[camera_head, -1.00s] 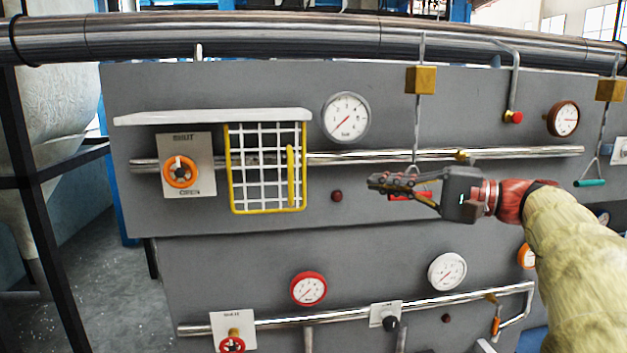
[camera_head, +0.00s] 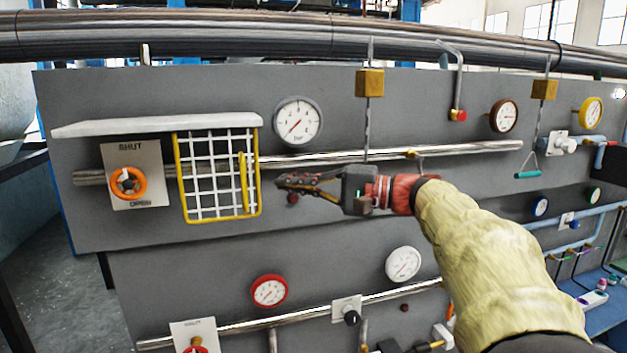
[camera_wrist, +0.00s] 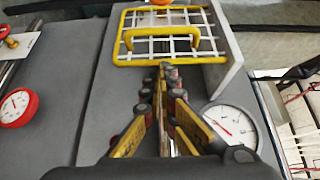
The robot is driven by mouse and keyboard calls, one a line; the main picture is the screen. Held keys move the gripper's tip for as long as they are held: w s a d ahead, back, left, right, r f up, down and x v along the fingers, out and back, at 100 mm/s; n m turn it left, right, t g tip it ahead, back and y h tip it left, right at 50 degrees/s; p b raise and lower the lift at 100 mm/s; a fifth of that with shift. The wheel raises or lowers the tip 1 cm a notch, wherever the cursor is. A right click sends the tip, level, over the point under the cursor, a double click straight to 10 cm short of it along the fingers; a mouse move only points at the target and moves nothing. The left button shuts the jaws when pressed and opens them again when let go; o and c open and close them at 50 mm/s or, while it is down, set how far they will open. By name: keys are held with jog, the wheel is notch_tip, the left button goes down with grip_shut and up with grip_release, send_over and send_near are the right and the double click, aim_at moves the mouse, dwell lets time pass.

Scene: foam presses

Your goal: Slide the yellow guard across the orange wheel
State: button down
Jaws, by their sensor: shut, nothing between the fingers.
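The yellow guard (camera_head: 181,181) is a yellow-framed white wire grid with an upright yellow handle (camera_head: 243,181) on its right side. It hangs under a white ledge, to the right of the orange wheel (camera_head: 128,183), which is uncovered on a plate marked SHUT and OPEN. My gripper (camera_head: 280,183) is shut and empty, a little right of the guard and pointing at it. In the wrist view the guard (camera_wrist: 120,38) and its handle (camera_wrist: 163,36) lie ahead of the fingertips (camera_wrist: 165,68). The orange wheel shows only as a sliver (camera_wrist: 161,2) at the top edge.
The white ledge (camera_head: 155,126) runs above the wheel and guard. A metal pipe (camera_head: 330,158) passes behind the guard. A white gauge (camera_head: 298,121) sits above my gripper and a red gauge (camera_head: 269,291) below. A brass block (camera_head: 369,83) hangs on a rod above my wrist.

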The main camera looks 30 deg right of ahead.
jog(key=a, duration=0.2)
jog(key=w+a+p, duration=0.1)
jog(key=a, duration=0.1)
jog(key=shift+a, duration=0.3)
jog(key=shift+s, duration=0.1)
jog(key=shift+a, duration=0.1)
jog(key=w+a+b, duration=0.2)
jog(key=a+b, duration=0.2)
jog(key=a, duration=0.5)
jog(key=w+a+b, duration=0.3)
jog(key=a+b, duration=0.1)
jog(key=a, duration=0.4)
jog(key=shift+a+b, duration=0.3)
jog(key=shift+a, duration=0.1)
